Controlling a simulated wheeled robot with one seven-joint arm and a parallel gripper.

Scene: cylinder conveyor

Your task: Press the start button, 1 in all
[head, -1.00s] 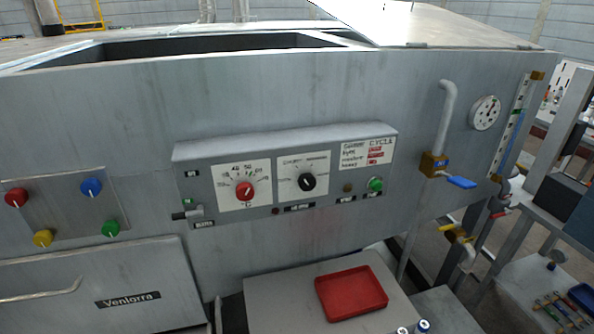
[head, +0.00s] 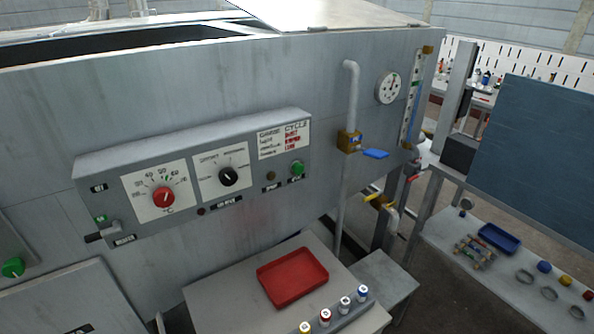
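A grey control panel (head: 187,177) is fixed to the front of a large metal machine. A round green button (head: 297,168) sits near the panel's right end, with a small dark label below it that I cannot read for certain. A small brown button or lamp (head: 271,175) is just left of it. A red dial (head: 163,197) and a black dial (head: 228,176) sit on white scales further left. A lever switch (head: 110,229) is at the panel's left end. My gripper is not in view.
A table (head: 222,303) with a red tray (head: 292,278) and several capped vials stands below the panel. A pipe with a blue-handled valve (head: 375,154) runs right of the panel. A green knob (head: 13,267) is at the left edge. A shelf with small parts stands at right.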

